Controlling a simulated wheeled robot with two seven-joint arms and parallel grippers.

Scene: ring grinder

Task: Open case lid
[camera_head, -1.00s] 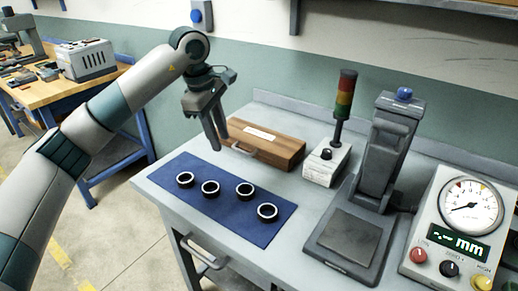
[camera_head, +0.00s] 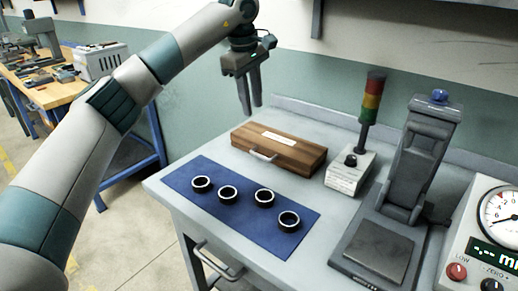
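The brown wooden case (camera_head: 292,153) lies flat on the grey workbench, behind the blue mat. Its lid is shut, with a white label (camera_head: 279,138) on top and a metal handle (camera_head: 262,156) on its front side. My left gripper (camera_head: 251,110) hangs in the air above and behind the case's left end, fingers pointing down. A narrow gap shows between its fingers, with nothing in it, and it appears apart from the case. My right gripper is not in view.
Several dark rings lie in a row on the blue mat (camera_head: 243,222). A signal tower (camera_head: 372,100) on a white box (camera_head: 346,175) stands right of the case. A grey press-like stand (camera_head: 415,165) and a dial gauge unit (camera_head: 490,215) are farther right.

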